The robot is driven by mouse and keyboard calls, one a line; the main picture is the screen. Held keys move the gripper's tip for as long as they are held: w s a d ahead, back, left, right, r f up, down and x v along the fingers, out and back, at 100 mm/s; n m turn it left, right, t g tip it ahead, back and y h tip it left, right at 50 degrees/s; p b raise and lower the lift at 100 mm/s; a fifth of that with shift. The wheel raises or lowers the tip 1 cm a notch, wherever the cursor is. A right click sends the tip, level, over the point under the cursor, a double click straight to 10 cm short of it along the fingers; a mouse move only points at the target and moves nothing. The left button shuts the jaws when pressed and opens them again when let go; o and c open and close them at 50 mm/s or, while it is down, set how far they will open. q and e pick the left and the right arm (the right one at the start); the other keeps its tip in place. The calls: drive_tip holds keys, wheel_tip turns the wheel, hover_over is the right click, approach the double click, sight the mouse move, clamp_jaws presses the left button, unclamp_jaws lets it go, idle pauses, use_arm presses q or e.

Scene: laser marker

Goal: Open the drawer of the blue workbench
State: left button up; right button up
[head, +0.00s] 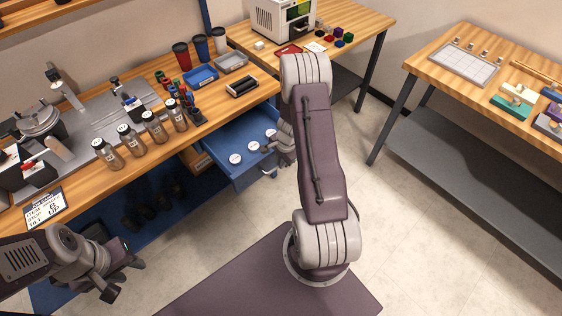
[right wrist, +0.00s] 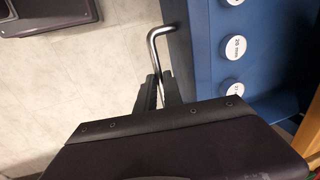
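The blue drawer (head: 243,170) under the wooden workbench (head: 75,185) is pulled out. White round labelled pieces (head: 253,146) lie inside it. In the right wrist view the drawer's blue front (right wrist: 202,75) stands beside its bent metal handle (right wrist: 152,48). My right gripper (right wrist: 160,88) has its two fingers close together around the handle bar; the far part of the grip is hidden by the gripper body. In the head view my right gripper (head: 270,148) is at the drawer's front right. My left gripper (head: 124,279) is empty, fingers apart, low at the left.
Several bottles (head: 130,138), a blue tray (head: 200,77) and tools stand on the workbench. A sign card (head: 44,208) lies at its front left. A white machine (head: 282,22) is on the back table. A second table (head: 480,80) stands right. The floor (head: 420,220) between is clear.

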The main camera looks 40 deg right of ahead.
drive_tip(key=shift+o, duration=0.4)
drive_tip(key=shift+r, duration=0.1)
wheel_tip(320, 180, up, 9)
drive_tip(key=s+p, duration=0.1)
drive_tip(key=p, duration=0.2)
drive_tip(key=shift+s+p, duration=0.35)
